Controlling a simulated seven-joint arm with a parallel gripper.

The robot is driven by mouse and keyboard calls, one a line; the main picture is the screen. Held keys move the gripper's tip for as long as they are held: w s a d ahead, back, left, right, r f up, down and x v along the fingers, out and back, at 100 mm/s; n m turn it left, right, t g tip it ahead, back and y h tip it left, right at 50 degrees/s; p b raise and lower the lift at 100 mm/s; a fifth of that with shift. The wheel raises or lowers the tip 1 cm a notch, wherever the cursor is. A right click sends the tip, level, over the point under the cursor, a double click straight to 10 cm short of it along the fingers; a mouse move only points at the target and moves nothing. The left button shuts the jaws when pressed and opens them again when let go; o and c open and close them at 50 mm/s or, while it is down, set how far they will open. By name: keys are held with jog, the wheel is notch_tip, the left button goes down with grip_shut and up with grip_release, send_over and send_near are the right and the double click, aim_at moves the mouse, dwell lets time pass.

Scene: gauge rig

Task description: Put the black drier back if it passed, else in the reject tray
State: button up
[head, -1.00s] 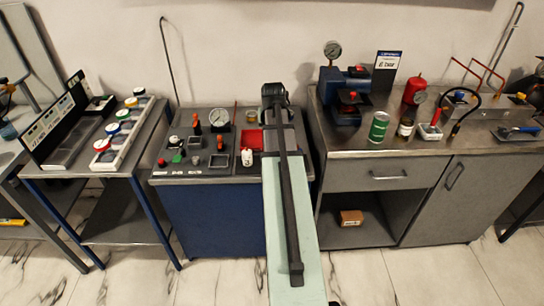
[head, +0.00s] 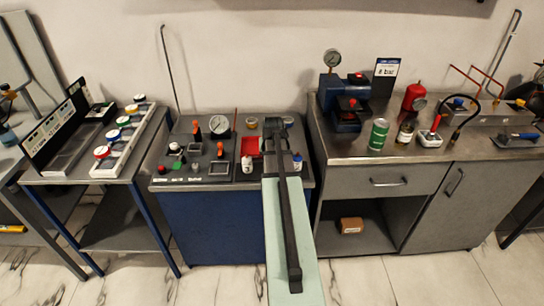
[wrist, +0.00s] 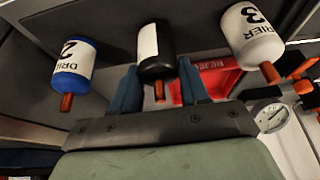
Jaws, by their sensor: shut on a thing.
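The black drier (wrist: 155,48), with a white label and an orange tip, sits between the two blue fingers of my gripper (wrist: 158,88) in the wrist view. My gripper is shut on it. In the head view my gripper is over the right part of the blue bench, and my arm hides the black drier. The red reject tray (head: 250,145) lies just left of my arm; it also shows behind the fingers in the wrist view (wrist: 218,80). A round dial gauge (head: 219,125) stands left of the tray; its reading is too small to tell.
A white drier marked 3 (wrist: 250,38) and a blue-and-white drier marked 2 (wrist: 75,65) flank the held one closely. Orange-handled valves (head: 197,130) stand left of the gauge. A blue press-like device (head: 345,100) and a green can (head: 378,134) stand on the right bench.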

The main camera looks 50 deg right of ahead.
jog(key=shift+f, duration=0.15)
jog(key=o, duration=1.3)
jog(key=v, duration=1.2)
jog(key=shift+r, duration=0.2)
